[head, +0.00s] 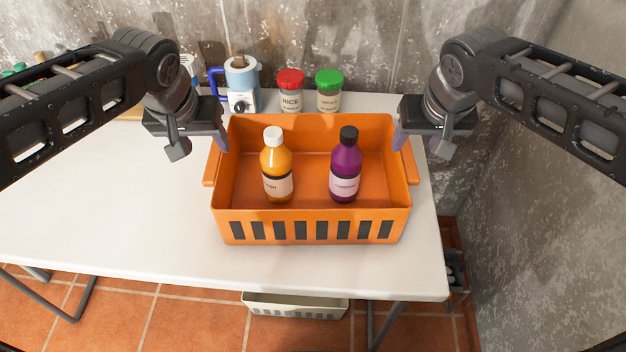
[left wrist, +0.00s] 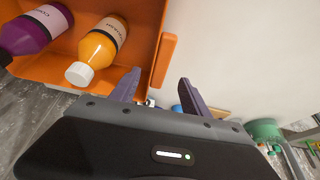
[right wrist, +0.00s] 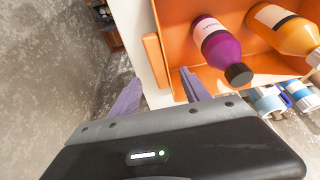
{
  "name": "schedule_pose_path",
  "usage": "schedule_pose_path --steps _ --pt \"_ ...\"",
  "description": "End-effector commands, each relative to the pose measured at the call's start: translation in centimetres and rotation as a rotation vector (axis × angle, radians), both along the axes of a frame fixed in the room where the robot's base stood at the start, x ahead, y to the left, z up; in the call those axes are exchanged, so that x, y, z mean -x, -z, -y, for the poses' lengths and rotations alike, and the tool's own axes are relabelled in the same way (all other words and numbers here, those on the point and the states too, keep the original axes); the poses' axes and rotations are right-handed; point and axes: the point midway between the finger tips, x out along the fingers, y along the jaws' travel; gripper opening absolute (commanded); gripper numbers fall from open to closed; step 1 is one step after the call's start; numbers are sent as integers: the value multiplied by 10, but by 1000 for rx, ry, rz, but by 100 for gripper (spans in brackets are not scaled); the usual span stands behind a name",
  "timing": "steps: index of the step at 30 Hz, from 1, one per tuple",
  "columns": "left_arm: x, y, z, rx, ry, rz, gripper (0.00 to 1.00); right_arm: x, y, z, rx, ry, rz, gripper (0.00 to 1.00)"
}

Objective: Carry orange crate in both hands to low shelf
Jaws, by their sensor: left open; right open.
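The orange crate (head: 310,227) stands upright on the white table, a handle on each short side. An orange bottle with a white cap (head: 277,170) and a purple bottle with a black cap (head: 345,168) stand inside it. My left gripper (head: 200,145) is open and empty at the crate's left side; the left wrist view shows the left handle (left wrist: 163,62) ahead, between the finger lines. My right gripper (head: 420,143) is open and empty at the right side, with the right handle (right wrist: 156,60) likewise ahead of its fingers. I cannot clearly identify the low shelf.
Behind the crate stand a blue and white mug-like item (head: 241,82), a red-lidded jar (head: 290,92) and a green-lidded jar (head: 328,92). The white table (head: 110,215) is clear at left. A pale basket (head: 295,306) is underneath. Dark shelving (head: 455,272) shows low right, near the wall.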

Motion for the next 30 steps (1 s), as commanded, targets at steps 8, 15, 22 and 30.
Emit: schedule_pose_path --steps 8,15,22,30 --pt "-7 20 0 0 0 -4 55 -7 20 0 2 0 -4 55" --pt "-20 52 0 1 1 -4 55 -20 52 0 3 1 -4 55" --pt "-29 70 0 0 0 -2 55 -29 70 0 1 0 -2 55" --pt "-30 72 0 0 0 0 55 -30 72 0 0 0 0 55"
